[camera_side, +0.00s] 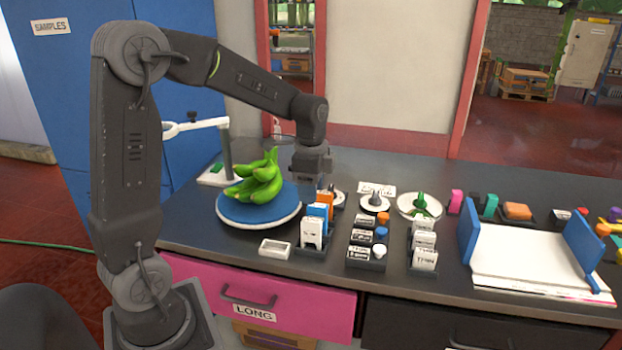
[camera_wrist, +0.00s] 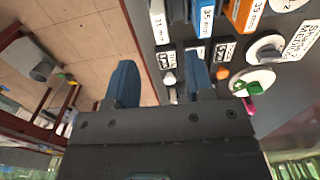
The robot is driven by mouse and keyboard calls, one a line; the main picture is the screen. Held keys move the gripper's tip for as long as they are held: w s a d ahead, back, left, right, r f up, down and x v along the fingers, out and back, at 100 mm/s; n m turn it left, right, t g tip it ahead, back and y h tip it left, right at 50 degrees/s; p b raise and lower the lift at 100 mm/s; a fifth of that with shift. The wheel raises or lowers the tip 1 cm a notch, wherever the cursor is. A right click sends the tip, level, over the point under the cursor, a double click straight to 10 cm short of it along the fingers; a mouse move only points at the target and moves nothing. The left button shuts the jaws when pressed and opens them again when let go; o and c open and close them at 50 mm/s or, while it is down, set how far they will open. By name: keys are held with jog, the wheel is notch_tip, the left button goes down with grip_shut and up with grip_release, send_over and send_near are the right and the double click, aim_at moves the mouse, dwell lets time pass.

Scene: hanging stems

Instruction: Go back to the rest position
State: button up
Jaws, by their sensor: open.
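My gripper (camera_wrist: 160,80) shows its two blue fingers apart in the wrist view, with nothing held between them. In the side view my gripper (camera_side: 314,180) points down over the dark counter, right of the green bananas (camera_side: 257,180) and just behind the labelled blocks. Its fingertips are hard to make out there, partly hidden by an orange block (camera_side: 325,199). I cannot tell how high the tips are above the counter. The bananas rest on a blue round plate (camera_side: 232,210).
A stand with a white fork (camera_side: 200,126) rises behind the bananas. Labelled blocks (camera_side: 312,233) stand in rows in front of my gripper. White dishes (camera_side: 375,203) sit to the right, then blue bookends (camera_side: 468,230) around white papers (camera_side: 540,258). The space above the counter is open.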

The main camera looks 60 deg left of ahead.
jog(key=s+d+r+n+t, duration=0.2)
jog(key=s+d+r+n, duration=0.1)
jog(key=s+d, duration=0.3)
jog(key=s+d+r+n+t, duration=0.3)
jog(key=s+d+n, duration=0.3)
jog(key=s, duration=0.4)
jog(key=shift+d+r+t, duration=0.3)
jog(key=shift+d+r, duration=0.25)
jog(key=shift+r, duration=0.1)
